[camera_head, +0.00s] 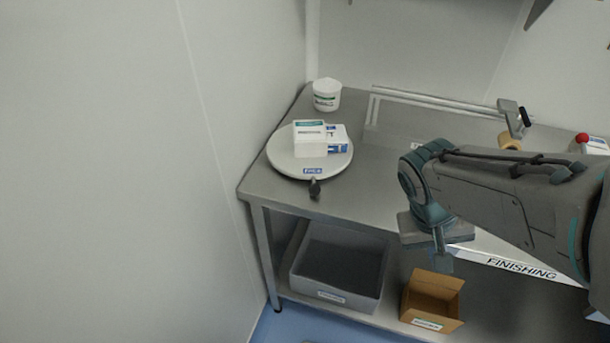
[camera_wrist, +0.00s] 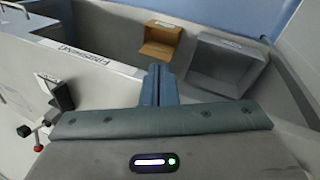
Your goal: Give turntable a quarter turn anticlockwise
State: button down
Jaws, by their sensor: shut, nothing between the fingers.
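The turntable (camera_head: 283,163) is a round, pale disc on the left end of the steel table in the head view. A dark knob (camera_head: 315,188) sticks out at its front edge, beside a blue label. Two white boxes, one upright (camera_head: 310,141) and one with blue marks (camera_head: 338,145), stand on the disc. My gripper (camera_head: 443,262) is at the table's front edge, to the right of the turntable and well apart from it. Its fingers (camera_wrist: 159,84) are shut and empty in the wrist view, pointing down. The turntable is not clearly seen in the wrist view.
A white tub (camera_head: 326,96) stands behind the turntable. A rail frame (camera_head: 430,97) with a clamp is at the back right. A grey bin (camera_head: 335,270) and an open cardboard box (camera_head: 432,300) sit on the lower shelf. A wall is close on the left.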

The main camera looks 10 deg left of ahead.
jog(key=w+a+f+n+t+h+b, duration=0.1)
jog(key=w+a+f+n+t+h, duration=0.25)
jog(key=w+a+h, duration=0.2)
jog(key=n+t+y+b, duration=0.2)
jog(key=n+t+y, duration=0.6)
jog(key=t, duration=0.5)
send_near(299, 202)
jog(key=a+r, duration=0.4)
jog(key=shift+n+h, duration=0.35)
jog(key=shift+h, duration=0.1)
jog(key=w, duration=0.3)
jog(key=w+p, duration=0.1)
jog(key=w, duration=0.2)
jog(key=w+d+p, duration=0.1)
jog(key=w, duration=0.2)
jog(key=shift+f, duration=0.25)
jog(key=d, duration=0.1)
jog(key=d+p, duration=0.1)
jog(key=w+d, duration=0.1)
jog(key=shift+f, duration=0.3)
jog(key=shift+d+f, duration=0.2)
jog(key=shift+d, duration=0.25)
